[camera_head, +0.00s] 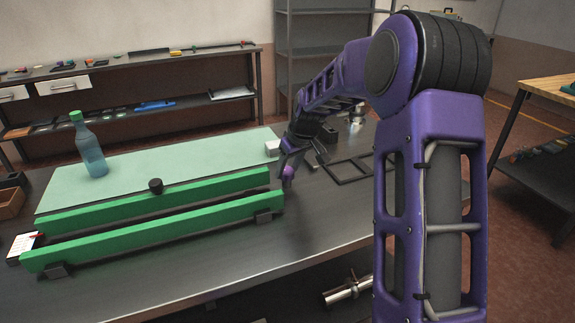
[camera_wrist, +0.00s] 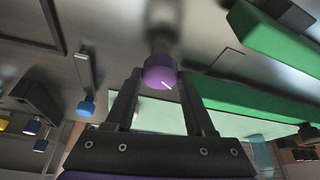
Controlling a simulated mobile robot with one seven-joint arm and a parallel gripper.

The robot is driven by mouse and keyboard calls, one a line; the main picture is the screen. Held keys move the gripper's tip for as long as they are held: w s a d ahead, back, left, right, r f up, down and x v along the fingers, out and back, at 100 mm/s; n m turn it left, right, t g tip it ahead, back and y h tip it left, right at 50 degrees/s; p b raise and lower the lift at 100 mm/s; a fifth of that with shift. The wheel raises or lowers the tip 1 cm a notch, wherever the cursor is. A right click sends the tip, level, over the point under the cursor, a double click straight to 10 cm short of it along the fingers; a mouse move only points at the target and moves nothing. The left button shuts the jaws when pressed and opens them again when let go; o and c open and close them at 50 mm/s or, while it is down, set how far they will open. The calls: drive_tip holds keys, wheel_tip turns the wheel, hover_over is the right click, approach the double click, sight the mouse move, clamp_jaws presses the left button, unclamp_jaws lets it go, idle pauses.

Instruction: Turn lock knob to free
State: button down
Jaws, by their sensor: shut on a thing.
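A round purple lock knob (camera_wrist: 160,72) with a short white pointer line on its face sits between the fingertips of my gripper (camera_wrist: 159,80) in the wrist view. The pointer line slants toward the lower right of that picture. My gripper is shut on the knob. In the head view my gripper (camera_head: 287,160) reaches down at the right end of the green rails, and the purple knob (camera_head: 289,172) shows at its tips. The lock's mount behind the knob is blurred, and no free or locked label is readable.
Two long green rails (camera_head: 150,231) lie on the dark table, with a black knob (camera_head: 155,186) on the rear one. A pale green mat (camera_head: 140,172) carries a blue bottle (camera_head: 90,150). A dark frame (camera_head: 347,172) lies right of my gripper. The table front is clear.

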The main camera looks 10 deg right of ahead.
drive_tip(key=n+y+p, duration=0.1)
drive_tip(key=n, duration=0.2)
drive_tip(key=n+g+p, duration=0.1)
drive_tip(key=n, duration=0.2)
drive_tip(key=shift+w+d+g+y, duration=0.15)
drive_tip(key=shift+g+y, duration=0.15)
drive_tip(key=shift+y, duration=0.1)
idle(0.3)
drive_tip(key=shift+c, duration=1.3)
unclamp_jaws()
drive_tip(key=p+v, duration=0.1)
drive_tip(key=v, duration=1.6)
drive_tip(key=shift+r+p, duration=0.25)
drive_tip(key=shift+p, duration=0.1)
drive_tip(key=shift+w, duration=0.1)
